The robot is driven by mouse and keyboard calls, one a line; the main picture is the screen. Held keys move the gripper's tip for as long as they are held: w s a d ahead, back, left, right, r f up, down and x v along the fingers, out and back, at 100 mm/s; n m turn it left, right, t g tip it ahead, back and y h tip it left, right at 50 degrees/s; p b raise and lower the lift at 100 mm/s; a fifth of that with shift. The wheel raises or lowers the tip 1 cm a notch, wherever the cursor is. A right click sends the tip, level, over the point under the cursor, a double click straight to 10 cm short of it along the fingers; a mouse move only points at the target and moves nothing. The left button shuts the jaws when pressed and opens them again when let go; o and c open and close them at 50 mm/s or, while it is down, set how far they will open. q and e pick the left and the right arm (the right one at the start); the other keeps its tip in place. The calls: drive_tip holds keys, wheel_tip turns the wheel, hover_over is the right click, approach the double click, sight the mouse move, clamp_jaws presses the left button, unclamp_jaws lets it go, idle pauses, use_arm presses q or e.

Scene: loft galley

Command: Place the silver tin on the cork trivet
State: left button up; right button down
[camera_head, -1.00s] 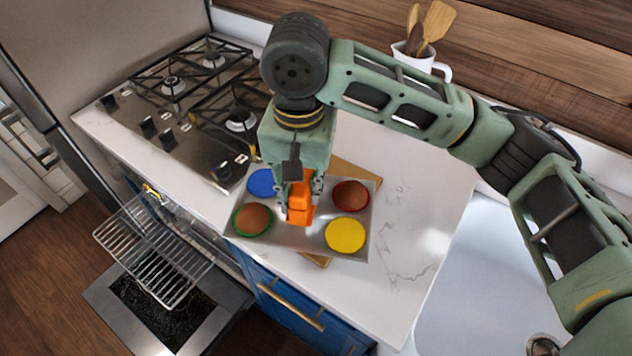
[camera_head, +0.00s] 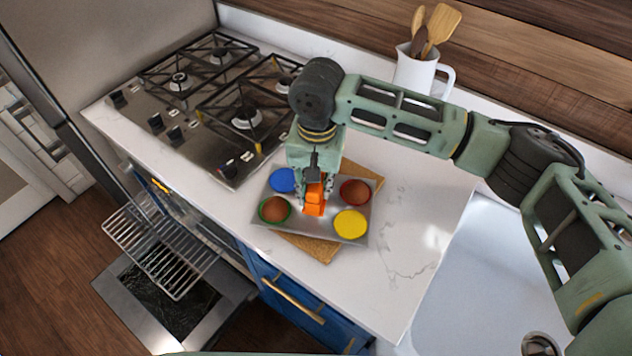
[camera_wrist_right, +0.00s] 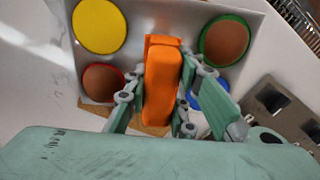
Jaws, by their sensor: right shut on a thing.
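The silver tin (camera_head: 331,188) is a flat tray with blue, red, green-rimmed and yellow round cups and an orange block-shaped handle (camera_head: 315,198) in its middle. My right gripper (camera_head: 316,182) points down and is shut on the orange handle, which also shows in the right wrist view (camera_wrist_right: 162,85). The tan cork trivet (camera_head: 318,249) lies on the white counter under the tin. Its corners show past the tin's front and back edges; the rest is hidden. The tin looks level and over the trivet; I cannot tell whether they touch. My left gripper is out of view.
A gas cooktop (camera_head: 215,110) is to the left. A white jug (camera_head: 418,72) with wooden utensils stands at the back. A sink (camera_head: 470,260) is at the right. An open oven rack (camera_head: 165,250) sticks out below the counter. The counter right of the tin is clear.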

drive_tip(key=c, duration=1.5)
unclamp_jaws()
drive_tip(key=shift+r, duration=0.4)
wheel_tip(320, 180, up, 11)
drive_tip(key=shift+r+b, duration=0.2)
drive_tip(key=shift+b, duration=0.8)
drive_tip(key=shift+s+f, duration=0.1)
